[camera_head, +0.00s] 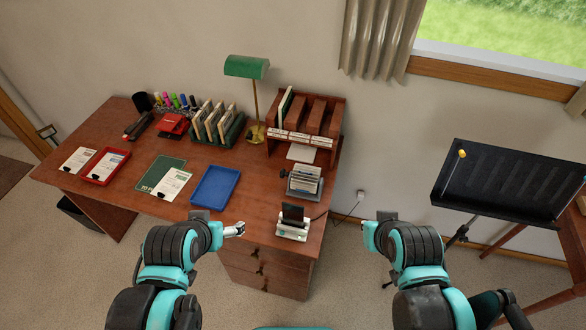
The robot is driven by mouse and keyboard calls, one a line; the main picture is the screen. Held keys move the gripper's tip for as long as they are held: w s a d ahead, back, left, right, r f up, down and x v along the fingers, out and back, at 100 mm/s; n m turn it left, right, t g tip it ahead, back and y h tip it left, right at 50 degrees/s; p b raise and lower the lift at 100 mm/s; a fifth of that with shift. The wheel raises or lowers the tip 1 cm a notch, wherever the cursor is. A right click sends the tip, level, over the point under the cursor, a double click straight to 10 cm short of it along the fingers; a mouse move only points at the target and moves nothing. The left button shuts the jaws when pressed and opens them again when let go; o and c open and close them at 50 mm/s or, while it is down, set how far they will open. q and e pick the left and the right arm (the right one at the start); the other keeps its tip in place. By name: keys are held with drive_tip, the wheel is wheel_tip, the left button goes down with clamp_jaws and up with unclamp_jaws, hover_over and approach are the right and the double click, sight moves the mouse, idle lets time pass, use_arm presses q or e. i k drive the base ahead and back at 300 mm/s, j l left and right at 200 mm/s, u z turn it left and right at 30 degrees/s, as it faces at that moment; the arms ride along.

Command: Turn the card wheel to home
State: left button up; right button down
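The card wheel (304,181) stands near the right end of the wooden desk. It holds a stack of pale cards in a grey frame, with a dark knob on its left side. Its card markings are too small to read. My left gripper (236,229) is at the front edge of the desk, left of and nearer than the card wheel, apart from it. My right gripper (383,216) is off the desk to the right, over the floor, also apart from the wheel. The fingers of both are too small or hidden to judge.
A device with a dark upright part (293,222) stands just in front of the wheel. Behind it is a wooden sorter (330,155). A green lamp (247,68), a blue tray (215,186) and a red tray (104,167) are on the desk. A music stand (508,185) is at right.

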sight(305, 178)
drive_tip(key=i+j+z, duration=0.1)
drive_tip(key=j+z, duration=0.25)
drive_tip(key=j, duration=0.2)
drive_tip(key=i+j+z, duration=0.1)
drive_tip(key=j+z, duration=0.2)
drive_tip(key=j, duration=0.25)
drive_tip(key=j+z, duration=0.35)
drive_tip(key=j, duration=0.25)
